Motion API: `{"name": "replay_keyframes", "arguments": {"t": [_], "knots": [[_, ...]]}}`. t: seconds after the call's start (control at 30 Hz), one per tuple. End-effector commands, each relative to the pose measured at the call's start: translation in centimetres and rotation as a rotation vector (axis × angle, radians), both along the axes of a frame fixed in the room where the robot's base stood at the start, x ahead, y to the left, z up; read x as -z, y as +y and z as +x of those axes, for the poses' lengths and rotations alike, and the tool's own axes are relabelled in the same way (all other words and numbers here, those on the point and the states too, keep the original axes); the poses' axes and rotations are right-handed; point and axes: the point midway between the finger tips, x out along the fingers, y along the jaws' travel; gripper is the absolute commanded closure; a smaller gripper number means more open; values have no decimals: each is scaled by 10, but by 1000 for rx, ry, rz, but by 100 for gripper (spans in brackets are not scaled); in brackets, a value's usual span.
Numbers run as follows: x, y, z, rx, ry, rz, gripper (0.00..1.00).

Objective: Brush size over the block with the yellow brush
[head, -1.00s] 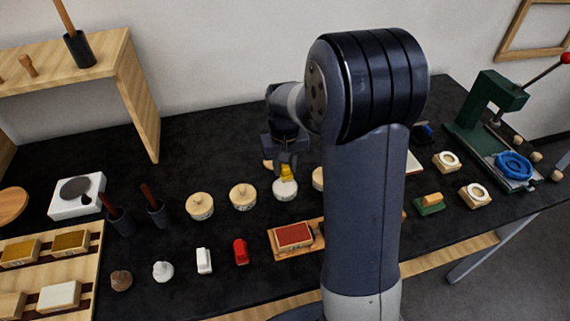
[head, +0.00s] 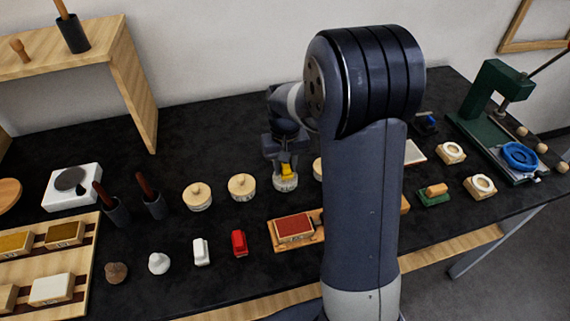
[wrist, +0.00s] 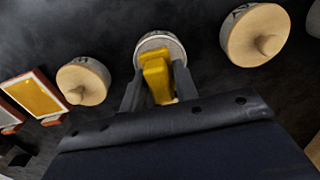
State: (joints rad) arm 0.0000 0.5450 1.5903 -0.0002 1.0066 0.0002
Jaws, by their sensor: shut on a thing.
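My gripper (head: 286,163) is shut on the yellow brush (head: 288,171) and points it down at a pale round pot (head: 285,184). In the wrist view, the yellow brush (wrist: 157,80) sits between the two fingers, with its far end over the pot (wrist: 149,42). I cannot tell how deep the brush tip reaches into it. A block with a red top (head: 294,227) lies on a wooden board (head: 283,245) in front of and below the pot, partly beside my arm.
Lidded pots (head: 197,196) stand left of the open pot, and another is partly behind my arm. Small white (head: 200,251) and red (head: 239,243) items stand left of the board. A green press (head: 490,110) stands at the right.

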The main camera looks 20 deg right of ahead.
Motion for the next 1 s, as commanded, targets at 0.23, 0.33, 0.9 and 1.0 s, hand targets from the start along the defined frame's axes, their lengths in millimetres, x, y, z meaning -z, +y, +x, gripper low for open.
{"name": "replay_keyframes", "arguments": {"t": [0.23, 0.33, 0.9, 1.0], "knots": [[1, 0, 0, 0, 0, 0, 90], [3, 0, 0, 0, 0, 0, 90], [9, 0, 0, 0, 0, 0, 90], [10, 0, 0, 0, 0, 0, 90]]}}
